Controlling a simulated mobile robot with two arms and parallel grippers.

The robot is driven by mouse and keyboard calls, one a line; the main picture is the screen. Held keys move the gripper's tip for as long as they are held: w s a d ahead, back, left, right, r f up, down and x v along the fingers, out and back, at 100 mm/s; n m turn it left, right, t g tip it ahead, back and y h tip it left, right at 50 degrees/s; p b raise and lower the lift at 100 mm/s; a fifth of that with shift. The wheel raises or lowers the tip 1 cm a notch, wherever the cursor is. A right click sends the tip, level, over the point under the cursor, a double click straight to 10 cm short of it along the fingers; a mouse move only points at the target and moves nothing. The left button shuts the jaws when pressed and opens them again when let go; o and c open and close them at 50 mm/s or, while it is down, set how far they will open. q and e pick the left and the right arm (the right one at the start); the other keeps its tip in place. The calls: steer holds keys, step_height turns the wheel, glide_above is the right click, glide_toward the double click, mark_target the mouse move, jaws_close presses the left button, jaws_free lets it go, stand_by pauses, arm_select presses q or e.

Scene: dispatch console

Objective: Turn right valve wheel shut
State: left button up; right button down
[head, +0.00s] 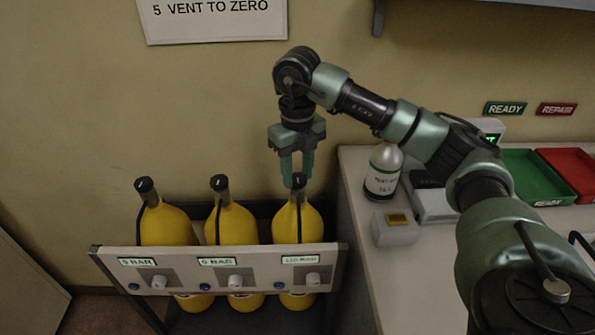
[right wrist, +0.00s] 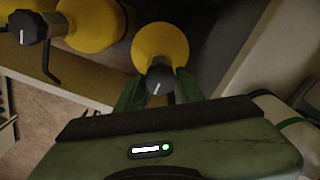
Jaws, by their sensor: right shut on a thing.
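Three yellow cylinders stand in a rack, each with a black valve on top. The right valve wheel (head: 299,181) is the black knob on the right cylinder (head: 298,221). My right gripper (head: 297,178) points straight down from above, its fingers shut on this wheel. The left valve wheel (head: 145,184) and middle valve wheel (head: 219,183) stand free. My left gripper is not in view.
The rack's front panel (head: 180,283) carries small displays and white knobs; the right display is hard to read. A counter (head: 356,190) right of the rack holds a white bottle (head: 383,170), a grey box (head: 394,228), a green tray (head: 538,177) and a red tray (head: 572,168).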

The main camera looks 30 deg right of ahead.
mark_target(298, 177)
steer(key=shift+r, duration=0.1)
steer(key=c, duration=0.9)
jaws_free()
step_height(298, 177, up, 8)
steer(key=shift+f, duration=0.1)
